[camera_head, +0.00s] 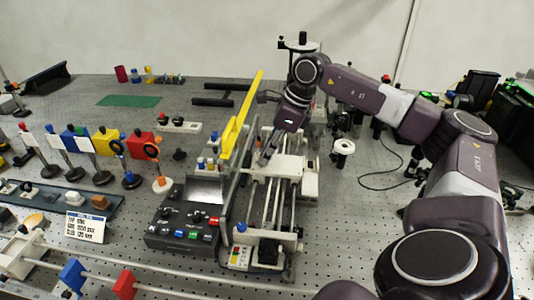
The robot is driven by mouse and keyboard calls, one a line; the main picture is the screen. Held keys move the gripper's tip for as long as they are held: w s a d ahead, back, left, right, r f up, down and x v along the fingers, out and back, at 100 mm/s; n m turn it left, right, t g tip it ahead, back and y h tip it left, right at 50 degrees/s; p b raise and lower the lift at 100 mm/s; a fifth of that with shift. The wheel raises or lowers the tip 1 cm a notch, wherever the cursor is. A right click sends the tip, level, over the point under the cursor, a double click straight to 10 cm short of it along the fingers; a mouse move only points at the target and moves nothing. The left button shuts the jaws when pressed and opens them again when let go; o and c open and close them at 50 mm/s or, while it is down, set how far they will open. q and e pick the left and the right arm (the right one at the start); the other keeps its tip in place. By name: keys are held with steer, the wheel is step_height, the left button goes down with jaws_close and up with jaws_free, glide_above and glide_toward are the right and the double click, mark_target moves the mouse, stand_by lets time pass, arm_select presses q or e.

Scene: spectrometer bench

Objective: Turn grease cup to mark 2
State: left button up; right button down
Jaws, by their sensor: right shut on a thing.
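My right gripper (269,150) reaches down from the upper right to the rear end of the twin-rail slide unit (285,168). Its fingers are shut on a small part there. This part appears to be the grease cup, but the fingers hide nearly all of it, and its marks are too small to read. The rails (276,205) run toward me from there, past a blue knob (241,227) at the near end. My left gripper is not in view.
A yellow lever (240,118) stands tilted up just left of my right gripper. A black control box (184,222) with coloured buttons sits left of the slide. A white round handwheel (343,147) is to the right.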

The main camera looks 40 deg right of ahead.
steer(key=c, duration=1.9)
jaws_free()
steer(key=v, duration=1.2)
